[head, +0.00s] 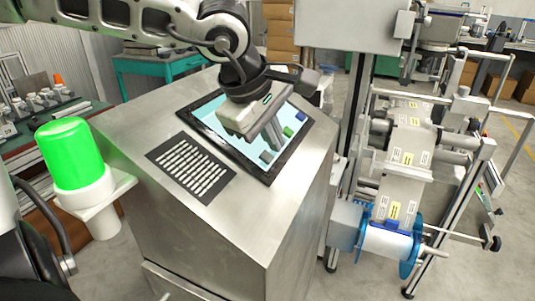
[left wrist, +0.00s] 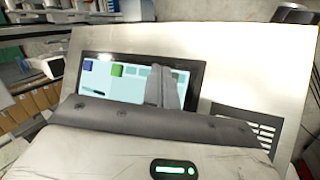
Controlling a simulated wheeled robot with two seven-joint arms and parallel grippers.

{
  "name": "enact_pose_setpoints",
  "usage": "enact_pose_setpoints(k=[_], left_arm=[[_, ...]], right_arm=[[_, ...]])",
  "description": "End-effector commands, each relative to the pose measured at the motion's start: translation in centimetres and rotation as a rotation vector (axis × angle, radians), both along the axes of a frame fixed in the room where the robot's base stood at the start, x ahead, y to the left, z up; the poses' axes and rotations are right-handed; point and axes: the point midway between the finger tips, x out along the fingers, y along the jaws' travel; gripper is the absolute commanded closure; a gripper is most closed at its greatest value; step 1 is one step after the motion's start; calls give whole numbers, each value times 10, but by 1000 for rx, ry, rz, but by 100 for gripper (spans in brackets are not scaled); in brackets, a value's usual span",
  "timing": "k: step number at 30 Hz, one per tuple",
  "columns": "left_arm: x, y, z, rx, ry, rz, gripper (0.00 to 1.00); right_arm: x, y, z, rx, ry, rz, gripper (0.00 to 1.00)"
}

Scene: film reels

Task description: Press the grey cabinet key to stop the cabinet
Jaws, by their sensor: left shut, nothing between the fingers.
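The cabinet (head: 225,225) has a sloped metal top with a black-framed screen (head: 222,126). The screen shows a grey key (head: 266,156), a green key (head: 288,132) and a blue key (head: 302,117) in a row. In the left wrist view the blue key (left wrist: 90,66) and green key (left wrist: 117,70) show clearly; the grey key's area is largely behind the fingers. My left gripper (head: 277,138) is shut and empty, its fingertips over the screen close to the grey and green keys. I cannot tell whether they touch the screen. My right gripper is not in view.
A lit green lamp (head: 70,152) stands on a bracket at the cabinet's left. A black panel with white slots (head: 190,167) lies beside the screen. A reel machine (head: 405,150) with a blue-flanged reel (head: 390,243) stands at the right. A teal table (head: 160,64) stands behind.

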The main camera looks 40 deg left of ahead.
Motion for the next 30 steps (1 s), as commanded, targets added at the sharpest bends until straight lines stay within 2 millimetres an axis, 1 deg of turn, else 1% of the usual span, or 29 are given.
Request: enact_pose_setpoints(k=[1, 3, 12, 16, 30], left_arm=[[1, -2, 7, 1, -2, 0, 100], [2, -6, 13, 1, -1, 0, 100], [5, -19, 37, 2, 0, -1, 100], [5, -22, 41, 0, 0, 0, 100], [5, -22, 40, -1, 0, 0, 100]], right_arm=[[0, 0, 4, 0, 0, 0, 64], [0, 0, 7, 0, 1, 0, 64], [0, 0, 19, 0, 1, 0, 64], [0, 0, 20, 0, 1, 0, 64], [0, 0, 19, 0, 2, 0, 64]])
